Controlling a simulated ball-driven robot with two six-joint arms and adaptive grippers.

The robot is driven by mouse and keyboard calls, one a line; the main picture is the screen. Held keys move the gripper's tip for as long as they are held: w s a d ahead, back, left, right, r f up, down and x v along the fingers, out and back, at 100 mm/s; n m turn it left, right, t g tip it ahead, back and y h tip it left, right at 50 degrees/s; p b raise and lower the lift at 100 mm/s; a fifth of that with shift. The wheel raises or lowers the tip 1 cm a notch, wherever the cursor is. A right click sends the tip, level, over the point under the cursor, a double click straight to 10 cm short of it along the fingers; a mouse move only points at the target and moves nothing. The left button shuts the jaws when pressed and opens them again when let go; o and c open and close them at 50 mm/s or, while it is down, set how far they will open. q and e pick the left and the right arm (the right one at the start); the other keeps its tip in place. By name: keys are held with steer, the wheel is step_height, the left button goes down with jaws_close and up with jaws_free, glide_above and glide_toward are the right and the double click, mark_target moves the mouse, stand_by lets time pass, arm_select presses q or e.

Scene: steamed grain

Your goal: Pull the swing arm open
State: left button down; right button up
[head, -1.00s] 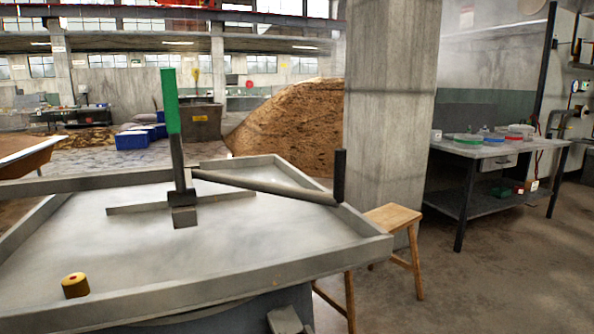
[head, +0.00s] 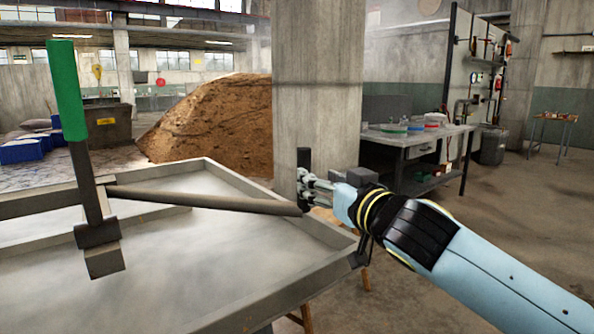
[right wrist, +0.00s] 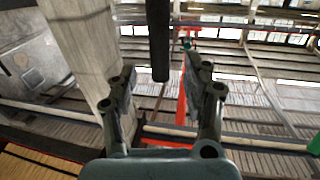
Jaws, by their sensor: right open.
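The swing arm (head: 200,201) is a long grey bar lying across the metal tray table (head: 250,290) in the head view. It runs from an upright post on the left to a black upright handle (head: 304,160) at its right end, near the tray's rim. My right gripper (head: 308,188) is right at this handle, its fingers overlapping the handle's lower part. In the right wrist view the dark handle (right wrist: 159,42) comes down from the top between my open fingers (right wrist: 165,88). I cannot tell whether they touch it. My left gripper is not in view.
A concrete pillar (head: 318,80) rises close behind the handle. A workbench (head: 418,148) stands farther right. The floor at the right is mostly clear.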

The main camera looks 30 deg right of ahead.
mark_target(302, 203)
steer(key=w, duration=0.7)
steer(key=shift+d+f+p, duration=0.1)
steer(key=shift+d+p, duration=0.2)
steer(key=shift+d, duration=0.1)
steer(key=shift+s, duration=0.1)
steer(key=shift+c, duration=0.3)
jaws_close()
steer(key=shift+a, duration=0.15)
